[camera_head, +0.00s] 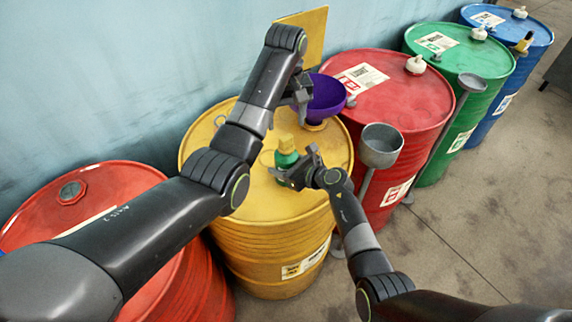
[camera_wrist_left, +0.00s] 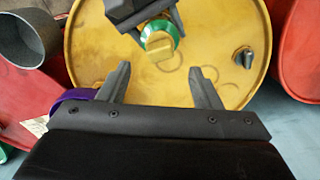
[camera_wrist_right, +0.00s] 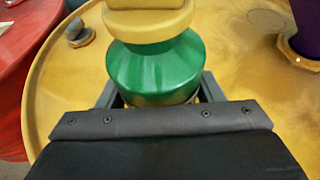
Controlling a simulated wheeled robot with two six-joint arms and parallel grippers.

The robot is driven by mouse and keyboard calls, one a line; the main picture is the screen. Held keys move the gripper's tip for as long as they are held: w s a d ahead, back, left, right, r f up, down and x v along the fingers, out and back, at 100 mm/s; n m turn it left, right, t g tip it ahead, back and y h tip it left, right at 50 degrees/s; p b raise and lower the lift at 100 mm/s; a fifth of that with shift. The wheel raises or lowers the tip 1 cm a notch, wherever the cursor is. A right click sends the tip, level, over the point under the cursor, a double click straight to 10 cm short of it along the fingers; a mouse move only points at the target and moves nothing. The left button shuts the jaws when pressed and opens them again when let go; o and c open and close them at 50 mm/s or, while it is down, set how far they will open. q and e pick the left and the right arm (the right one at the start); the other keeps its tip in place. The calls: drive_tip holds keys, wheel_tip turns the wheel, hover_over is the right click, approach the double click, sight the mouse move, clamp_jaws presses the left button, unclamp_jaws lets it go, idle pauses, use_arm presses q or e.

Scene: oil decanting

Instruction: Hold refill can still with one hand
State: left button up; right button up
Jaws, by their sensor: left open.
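The refill can (camera_head: 286,158), green with a yellow cap, stands upright on the yellow drum (camera_head: 232,212). It fills the right wrist view (camera_wrist_right: 153,66) and shows at the top of the left wrist view (camera_wrist_left: 160,42). My right gripper (camera_head: 300,165) has its fingers on both sides of the can's lower body, apparently closed on it; the fingertips are hidden behind it. My left gripper (camera_head: 303,92) is open and empty above the drum's far side, beside the purple funnel (camera_head: 325,100). In the left wrist view only bare drum lid shows between its fingers (camera_wrist_left: 160,84).
A red drum (camera_head: 425,95), a green drum (camera_head: 448,50) and a blue drum (camera_head: 535,38) stand to the right; another red drum (camera_head: 125,185) is at left. A grey metal funnel (camera_head: 380,147) stands right of the yellow drum. A wall runs behind; open floor (camera_head: 490,200) lies right.

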sight(285, 137)
drive_tip(key=c, duration=0.5)
use_arm(q)
drive_tip(key=shift+c, duration=0.5)
use_arm(e)
drive_tip(key=shift+c, duration=0.7)
use_arm(q)
drive_tip(key=shift+c, duration=1.1)
drive_tip(key=m, duration=0.2)
drive_tip(key=a+r+m+h, duration=0.1)
drive_tip(key=shift+s+m+t, duration=0.1)
drive_tip(key=shift+m+t, duration=0.3)
wheel_tip(285, 137, up, 3)
drive_tip(key=s+a+m+t+h, duration=0.2)
drive_tip(key=a+m+h, duration=0.1)
drive_tip(key=m, duration=0.6)
drive_tip(key=shift+m, duration=0.3)
drive_tip(key=x, duration=1.2)
drive_tip(key=shift+s+f, duration=0.15)
drive_tip(key=shift+s, duration=0.15)
drive_tip(key=shift+c, duration=0.2)
